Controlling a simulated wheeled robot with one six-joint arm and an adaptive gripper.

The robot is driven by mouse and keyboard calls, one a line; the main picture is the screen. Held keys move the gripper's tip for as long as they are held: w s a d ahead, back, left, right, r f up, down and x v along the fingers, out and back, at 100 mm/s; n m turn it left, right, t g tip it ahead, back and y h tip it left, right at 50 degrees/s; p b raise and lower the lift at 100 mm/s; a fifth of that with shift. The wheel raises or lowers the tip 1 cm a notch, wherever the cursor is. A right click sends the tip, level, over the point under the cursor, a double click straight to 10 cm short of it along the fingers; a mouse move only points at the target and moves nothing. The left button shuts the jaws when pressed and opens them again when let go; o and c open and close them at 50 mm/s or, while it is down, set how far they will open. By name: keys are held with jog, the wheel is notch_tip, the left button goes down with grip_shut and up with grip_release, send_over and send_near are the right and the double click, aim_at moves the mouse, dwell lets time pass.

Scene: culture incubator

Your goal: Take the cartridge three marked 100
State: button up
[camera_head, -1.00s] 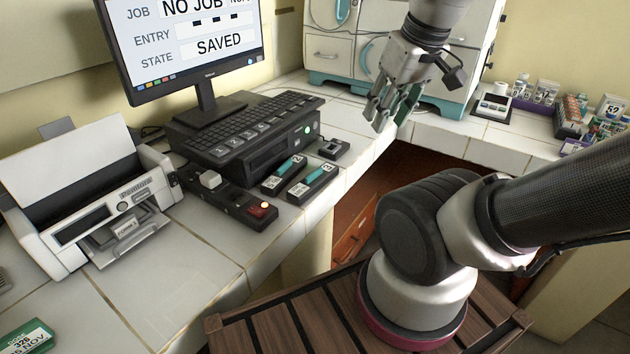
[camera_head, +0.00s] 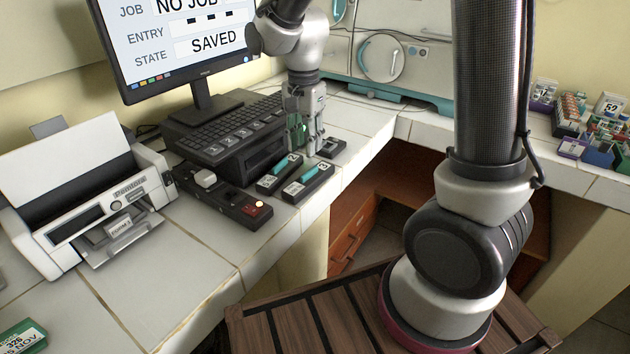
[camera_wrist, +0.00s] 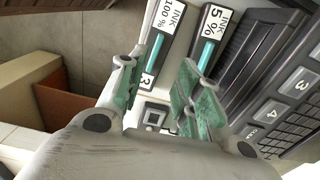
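The black cartridge with a teal strip marked 3 (camera_head: 308,183) lies on the white tiled counter. In the wrist view this cartridge (camera_wrist: 159,47) shows the label "INK 100%" and the digit 3. A similar cartridge (camera_head: 280,173) lies to its left; in the wrist view it (camera_wrist: 208,50) reads "INK 5%". My gripper (camera_head: 308,151) points down just behind the far ends of the cartridges. In the wrist view my gripper (camera_wrist: 157,75) is open and empty, with the 100% cartridge seen between its fingers. Its exact height above the counter is unclear.
A small black device (camera_head: 331,148) sits close behind my gripper. A white printer (camera_head: 93,200) is further left. The counter edge is just right of the cartridges.

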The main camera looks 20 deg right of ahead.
aim_at(309, 171)
jog(key=shift+f+m, duration=0.45)
jog(key=shift+m, duration=0.05)
jog(key=f, duration=0.5)
jog(key=shift+s+d+f, duration=0.25)
jog(key=shift+d+f, duration=0.15)
jog(key=shift+f, duration=0.55)
grip_shut()
